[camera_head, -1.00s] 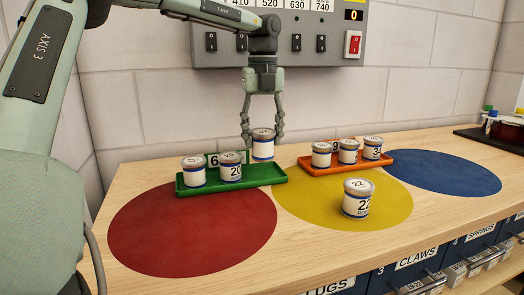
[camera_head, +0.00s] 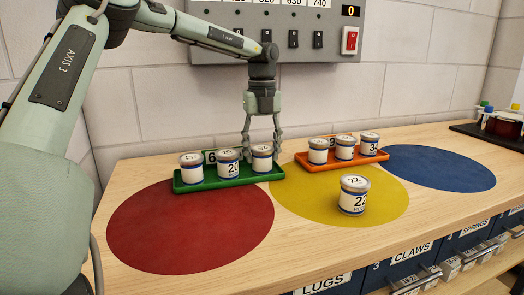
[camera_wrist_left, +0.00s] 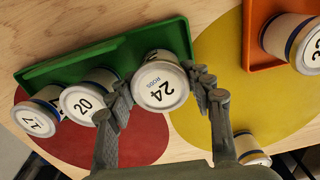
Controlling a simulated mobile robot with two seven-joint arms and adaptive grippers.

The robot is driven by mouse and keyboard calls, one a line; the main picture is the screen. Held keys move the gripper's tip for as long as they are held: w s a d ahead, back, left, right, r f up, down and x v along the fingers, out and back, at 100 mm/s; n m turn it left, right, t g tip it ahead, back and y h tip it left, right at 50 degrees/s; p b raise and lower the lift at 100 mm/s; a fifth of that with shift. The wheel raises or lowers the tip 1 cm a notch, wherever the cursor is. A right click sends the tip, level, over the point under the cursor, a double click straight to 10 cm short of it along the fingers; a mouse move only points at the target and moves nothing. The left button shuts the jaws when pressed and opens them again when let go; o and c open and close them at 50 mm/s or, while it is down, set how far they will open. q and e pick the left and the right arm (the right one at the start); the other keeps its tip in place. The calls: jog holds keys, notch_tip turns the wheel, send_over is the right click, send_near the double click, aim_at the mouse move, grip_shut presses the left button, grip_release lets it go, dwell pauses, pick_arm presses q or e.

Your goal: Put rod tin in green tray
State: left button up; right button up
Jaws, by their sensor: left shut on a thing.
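The rod tin (camera_head: 262,159) is white with a blue band and stands upright at the right end of the green tray (camera_head: 215,184). Its lid reads 24 RODS in the left wrist view (camera_wrist_left: 160,82). My left gripper (camera_head: 261,152) reaches down from above with its fingers on both sides of the tin, shut on it. The tin's base looks level with the tray floor; contact is hard to see. Tin 20 (camera_head: 228,163) and tin 17 (camera_wrist_left: 38,120) stand to its left in the same tray. My right gripper is not in view.
An orange tray (camera_head: 335,167) with several tins stands to the right. Tin 22 (camera_head: 354,195) stands alone on the yellow circle (camera_head: 390,205). The red circle (camera_head: 180,235) and blue circle (camera_head: 440,168) are clear. A switch panel (camera_head: 275,45) is on the wall behind.

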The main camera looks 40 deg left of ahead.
aim_at(262, 147)
pick_arm(q)
jog(key=o, duration=1)
notch_tip(262, 147, up, 12)
jog(key=shift+r, duration=0.1)
